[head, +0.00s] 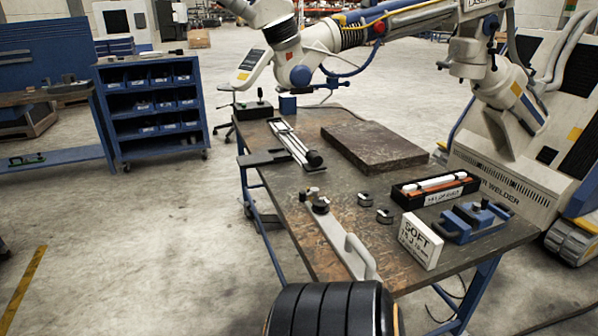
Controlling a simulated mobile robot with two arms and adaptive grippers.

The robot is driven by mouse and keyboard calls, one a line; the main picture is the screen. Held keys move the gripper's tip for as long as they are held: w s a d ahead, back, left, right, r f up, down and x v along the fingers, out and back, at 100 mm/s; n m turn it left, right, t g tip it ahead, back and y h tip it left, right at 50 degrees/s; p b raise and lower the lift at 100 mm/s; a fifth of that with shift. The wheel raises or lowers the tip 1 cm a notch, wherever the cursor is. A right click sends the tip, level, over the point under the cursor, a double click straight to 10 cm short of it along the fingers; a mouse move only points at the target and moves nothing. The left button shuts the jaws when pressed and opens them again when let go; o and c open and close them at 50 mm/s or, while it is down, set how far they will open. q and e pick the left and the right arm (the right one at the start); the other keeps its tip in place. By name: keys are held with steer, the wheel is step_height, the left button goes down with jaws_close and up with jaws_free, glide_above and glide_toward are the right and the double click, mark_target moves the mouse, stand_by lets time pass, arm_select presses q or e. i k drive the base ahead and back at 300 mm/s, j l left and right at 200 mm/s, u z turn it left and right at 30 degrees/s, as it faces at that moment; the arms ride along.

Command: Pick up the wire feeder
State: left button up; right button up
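No thing in view is clearly marked as the wire feeder. A slim silver rail-like device (293,141) with a black knob at its near end lies on the left part of the workbench (300,196). A long flat grey bar (338,238) with a raised handle and a dark knob lies near the front left edge of the bench. I cannot tell whether either one is the wire feeder. Neither of my grippers is in view, and no gripper is seen touching anything on the bench.
A dark slab (374,143) lies mid-bench. A black tray (434,196) with white rods, a white box (420,241) and a blue fixture (472,222) stand at the right. Small dark pieces lie between. The welder's arm (400,22) hangs over the bench's far end.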

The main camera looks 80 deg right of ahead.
mark_target(359, 263)
steer(key=i+z, duration=0.4)
steer(key=i+j+z, duration=0.25)
steer(key=i+z, duration=0.15)
steer(key=i, duration=0.15)
steer(key=i+l+z, duration=0.1)
steer(key=z, duration=0.4)
steer(key=i+z, duration=0.45)
steer(key=i+j+z, duration=0.1)
steer(key=z, duration=0.4)
steer(key=i+j+z, duration=0.15)
steer(key=z, duration=0.35)
steer(key=i+j+z, duration=0.25)
steer(key=z, duration=0.2)
steer(key=i+z, duration=0.2)
steer(key=z, duration=0.2)
steer(key=i+j+z, duration=0.15)
steer(key=z, duration=0.3)
steer(key=i+j+z, duration=0.15)
steer(key=z, duration=0.25)
steer(key=i+j+z, duration=0.15)
steer(key=j+z, duration=0.15)
steer(key=z, duration=0.15)
